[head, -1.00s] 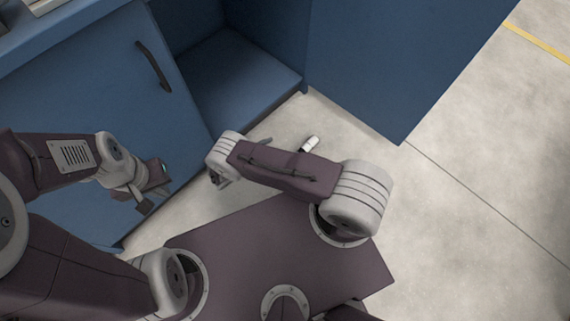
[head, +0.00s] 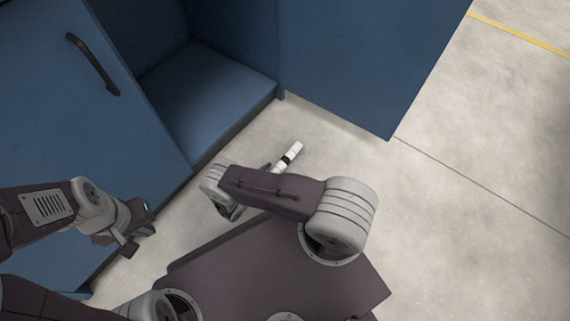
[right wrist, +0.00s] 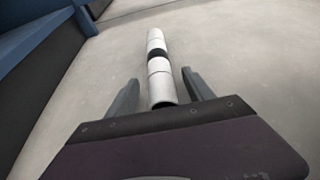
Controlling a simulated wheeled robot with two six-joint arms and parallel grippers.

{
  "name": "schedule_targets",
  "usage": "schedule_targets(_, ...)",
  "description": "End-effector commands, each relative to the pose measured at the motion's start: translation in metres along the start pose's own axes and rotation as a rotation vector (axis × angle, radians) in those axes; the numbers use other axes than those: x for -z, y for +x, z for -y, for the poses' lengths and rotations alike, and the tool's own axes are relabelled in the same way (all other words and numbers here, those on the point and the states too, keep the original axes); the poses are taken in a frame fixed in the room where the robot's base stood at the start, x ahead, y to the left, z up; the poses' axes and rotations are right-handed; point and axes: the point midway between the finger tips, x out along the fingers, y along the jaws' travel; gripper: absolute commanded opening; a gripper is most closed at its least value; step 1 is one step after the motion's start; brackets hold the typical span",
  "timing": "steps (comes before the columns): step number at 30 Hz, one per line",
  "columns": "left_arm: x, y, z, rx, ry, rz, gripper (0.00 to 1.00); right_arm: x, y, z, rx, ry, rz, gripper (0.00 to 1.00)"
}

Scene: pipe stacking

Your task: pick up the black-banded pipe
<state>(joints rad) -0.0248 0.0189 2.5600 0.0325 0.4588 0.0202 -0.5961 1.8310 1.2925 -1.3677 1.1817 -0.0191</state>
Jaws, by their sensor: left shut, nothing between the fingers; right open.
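The white pipe with a black band (head: 294,150) shows above the floor in front of the open cabinet in the head view. My right arm hides its lower end there, and I cannot tell whether it stands or lies. In the right wrist view the pipe (right wrist: 156,41) runs away from the gripper. My right gripper (right wrist: 160,78) is open, with one finger on each side of the pipe's near end and visible gaps on both sides. My left gripper (head: 140,228) is shut and empty at the left, away from the pipe, in front of the blue door.
A blue cabinet (head: 340,60) stands behind the pipe, with an open compartment (head: 215,95) and a door with a dark handle (head: 92,64) to its left. The concrete floor (head: 460,220) to the right is clear.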

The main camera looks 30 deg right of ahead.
Motion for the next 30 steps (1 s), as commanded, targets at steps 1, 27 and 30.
schedule_targets(1,-0.001,0.011,0.000,0.000,0.000,0.001,0.00,0.006,0.011,0.001,0.004,0.000,0.000,0.61)
schedule_targets(27,-0.001,0.008,0.000,0.000,0.000,0.000,0.00,-0.004,0.019,0.000,0.000,0.000,0.000,0.00)
schedule_targets(30,0.000,-0.003,0.000,0.000,0.000,0.000,0.00,-0.015,0.015,0.000,0.000,0.000,0.000,0.00)
